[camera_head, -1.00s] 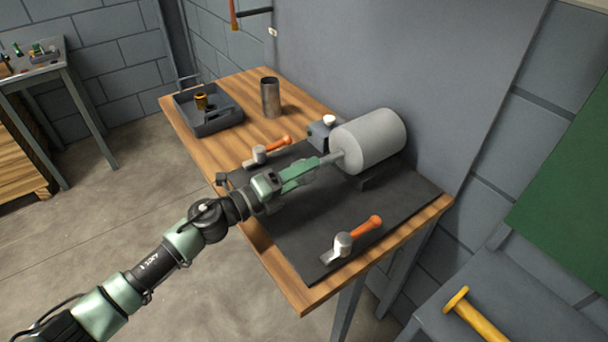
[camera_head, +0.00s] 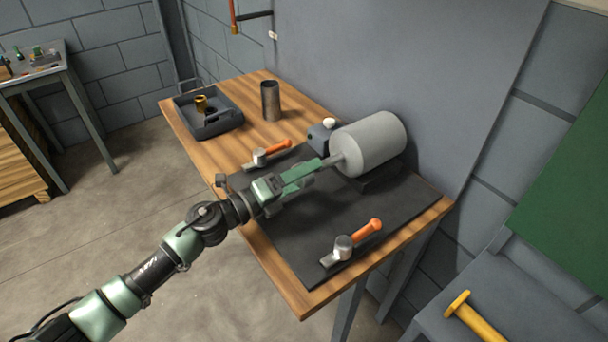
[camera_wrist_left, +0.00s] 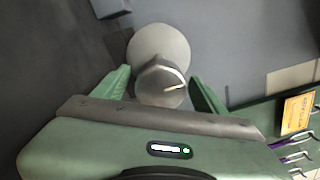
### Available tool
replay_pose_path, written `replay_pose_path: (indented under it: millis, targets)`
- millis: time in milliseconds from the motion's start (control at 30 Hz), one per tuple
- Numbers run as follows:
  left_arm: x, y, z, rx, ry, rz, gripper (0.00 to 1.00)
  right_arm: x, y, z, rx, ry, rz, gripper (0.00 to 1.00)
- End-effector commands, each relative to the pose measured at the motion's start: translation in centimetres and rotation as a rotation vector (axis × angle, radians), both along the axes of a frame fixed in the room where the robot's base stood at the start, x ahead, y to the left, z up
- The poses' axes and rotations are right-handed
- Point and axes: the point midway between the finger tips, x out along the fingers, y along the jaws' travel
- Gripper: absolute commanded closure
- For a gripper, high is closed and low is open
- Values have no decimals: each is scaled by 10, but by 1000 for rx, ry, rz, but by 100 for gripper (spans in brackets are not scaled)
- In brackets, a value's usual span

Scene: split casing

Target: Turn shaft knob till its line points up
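The shaft knob (camera_wrist_left: 150,88) is a grey cylinder end between my left fingers in the left wrist view. A pale line on it runs toward the right side of that rolled picture. Behind it is the large grey round casing (camera_head: 368,145), which lies on its side at the back of the dark mat. My left gripper (camera_head: 322,163) reaches to the shaft at the casing's front. In the left wrist view its green fingers (camera_wrist_left: 160,85) are apart, one on each side of the knob, with narrow gaps showing. My right gripper is not in view.
Two orange-handled clamps (camera_head: 357,240) (camera_head: 270,153) sit at the mat (camera_head: 300,235) edges, either side of my arm. A small grey box with a white knob (camera_head: 322,131) stands beside the casing. A dark tray (camera_head: 222,128) and a metal cup (camera_head: 270,100) are at the far left.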

Motion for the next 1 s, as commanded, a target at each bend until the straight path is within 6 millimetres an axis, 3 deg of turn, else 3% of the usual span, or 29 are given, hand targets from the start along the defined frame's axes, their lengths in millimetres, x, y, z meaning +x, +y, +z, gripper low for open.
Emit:
replay_pose_path:
  millis: [167, 600, 1000]
  targets:
    - [-2, 4, -1, 0, 1, 1, 28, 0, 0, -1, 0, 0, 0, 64]
    - [-40, 57, -4, 1, 1, 1, 28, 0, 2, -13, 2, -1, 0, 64]
    - [-45, 64, -2, 0, 0, 0, 28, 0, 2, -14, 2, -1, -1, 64]
